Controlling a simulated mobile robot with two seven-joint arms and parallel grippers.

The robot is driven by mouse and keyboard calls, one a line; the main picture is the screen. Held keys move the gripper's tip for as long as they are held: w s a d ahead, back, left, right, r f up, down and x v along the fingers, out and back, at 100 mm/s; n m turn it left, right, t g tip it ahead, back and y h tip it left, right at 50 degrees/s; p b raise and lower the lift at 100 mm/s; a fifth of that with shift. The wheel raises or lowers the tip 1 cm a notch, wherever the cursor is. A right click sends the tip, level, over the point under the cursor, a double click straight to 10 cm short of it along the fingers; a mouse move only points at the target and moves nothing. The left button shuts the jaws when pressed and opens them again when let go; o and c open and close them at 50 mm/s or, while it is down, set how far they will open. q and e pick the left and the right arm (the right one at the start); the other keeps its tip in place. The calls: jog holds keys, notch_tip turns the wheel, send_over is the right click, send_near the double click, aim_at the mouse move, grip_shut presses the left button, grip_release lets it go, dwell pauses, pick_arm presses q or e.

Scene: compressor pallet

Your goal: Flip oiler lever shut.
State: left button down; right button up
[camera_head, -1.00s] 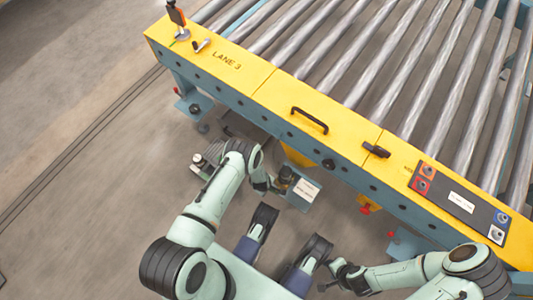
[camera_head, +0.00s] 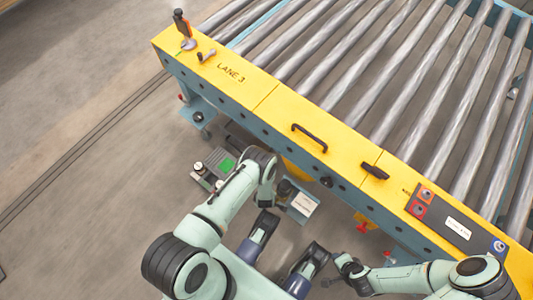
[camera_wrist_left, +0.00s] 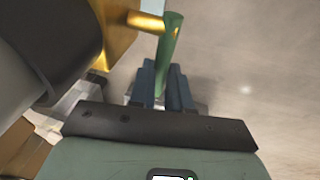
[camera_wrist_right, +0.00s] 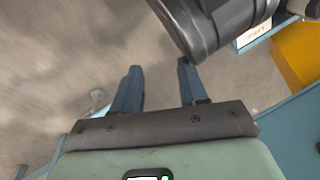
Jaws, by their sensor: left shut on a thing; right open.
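In the left wrist view, a green lever (camera_wrist_left: 171,38) hangs beside a brass-coloured fitting (camera_wrist_left: 146,20), joined to it by a short brass stem. My left gripper (camera_wrist_left: 161,67) is shut on the lower part of this lever, which runs down between the fingers. In the head view, the lever is not discernible and my left forearm hides much of that spot. My right gripper (camera_wrist_right: 158,68) is open and empty, with bare floor between its fingers. It is low at the bottom of the head view, away from the lever.
A yellow-edged roller conveyor (camera_head: 265,98) crosses the head view, with a black handle (camera_head: 309,138) and a button panel (camera_head: 455,222) on its edge. A small device with a green patch (camera_head: 227,165) lies beside my left arm. The floor at left is clear.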

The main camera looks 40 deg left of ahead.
pick_arm(q)
jog(key=c, duration=1.1)
grip_release()
pick_arm(e)
jog(key=w+a+r+t+p, duration=0.1)
jog(key=w+r+p, duration=0.2)
jog(key=w+r, duration=0.15)
pick_arm(q)
jog(key=p+v, duration=0.2)
jog(key=v, duration=1.1)
jog(key=shift+r, duration=0.25)
pick_arm(e)
jog(key=s+a+r+g, duration=0.1)
jog(key=s+a+r, duration=0.1)
jog(key=s, duration=0.4)
jog(key=shift+a+r+n+y, duration=0.2)
jog(key=shift+r+n+y, duration=0.1)
jog(key=shift+r+y, duration=0.15)
